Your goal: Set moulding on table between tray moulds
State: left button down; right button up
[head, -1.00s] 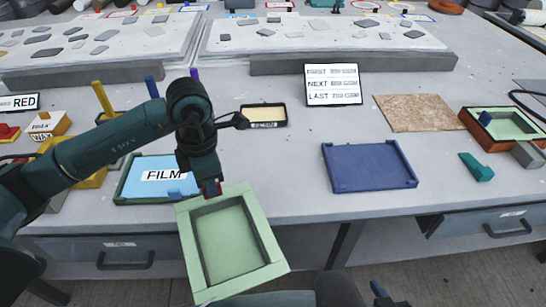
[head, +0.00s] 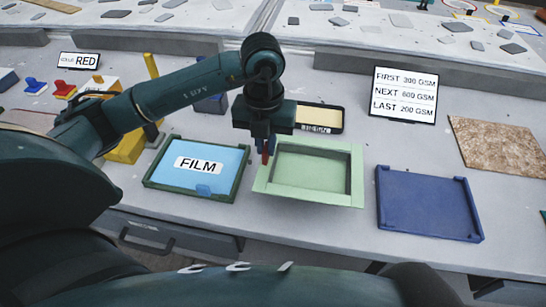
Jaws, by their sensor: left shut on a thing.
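The pale green moulding (head: 312,170), a shallow rectangular tray shape with a wide rim, lies level between two trays in the head view. My left gripper (head: 267,150) points down and is shut on its left rear rim. On its left is a dark green tray with blue film labelled FILM (head: 196,165). On its right is an empty dark blue tray (head: 428,205). Narrow gaps show on both sides. I cannot tell whether the moulding's underside touches the table. My right gripper is out of view.
A small RESIN tray (head: 319,118) stands just behind the moulding. A sign with FIRST, NEXT, LAST (head: 404,95) and a brown fibre board (head: 498,145) are at back right. Yellow blocks (head: 126,148) stand left. The grey table (head: 300,228) is bare in front of the moulding.

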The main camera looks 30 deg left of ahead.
aim_at(267, 158)
pick_arm(q)
notch_tip(267, 158, down, 4)
jog(key=shift+r, duration=0.1)
jog(key=shift+f, duration=0.3)
jog(key=c, duration=1.9)
grip_release()
jog(key=shift+f, duration=0.1)
jog(key=shift+c, duration=0.2)
jog(key=o, duration=0.4)
jog(key=shift+o, duration=0.2)
